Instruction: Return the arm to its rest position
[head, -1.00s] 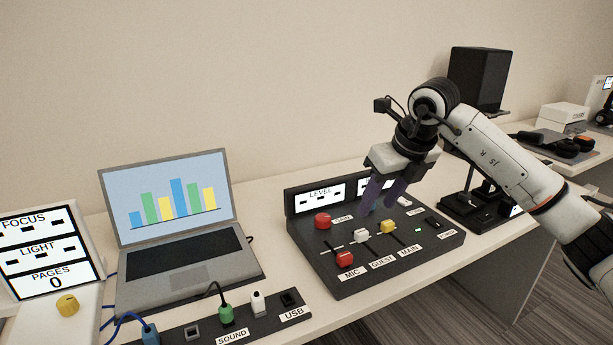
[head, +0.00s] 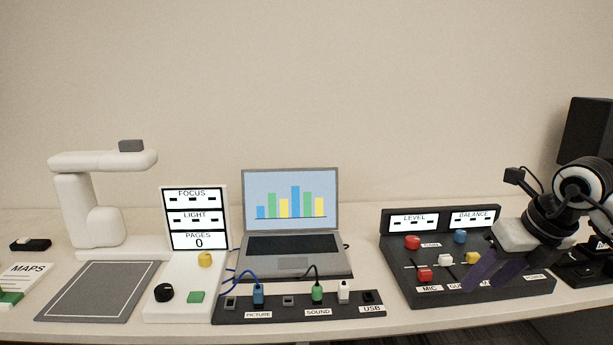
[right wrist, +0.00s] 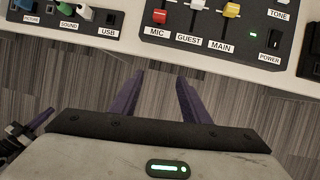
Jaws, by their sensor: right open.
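My right gripper (head: 486,279) is open and empty. In the head view it overlaps the front right part of the black mixer panel (head: 400,291) and hides some of its labels and controls. In the right wrist view the two purple fingers (right wrist: 156,98) are spread apart, with bare floor between them and the panel (right wrist: 196,42) beyond their tips. The red MIC slider (head: 425,274) sits nearer the front than the white GUEST slider (head: 445,259) and the yellow MAIN slider (head: 473,258).
A laptop (head: 291,245) stands left of the panel, behind a socket strip (head: 330,315). A black speaker (head: 588,135) is behind my right arm. A document camera (head: 90,210) and a grey mat (head: 100,290) are at the left. Floor is free before the table.

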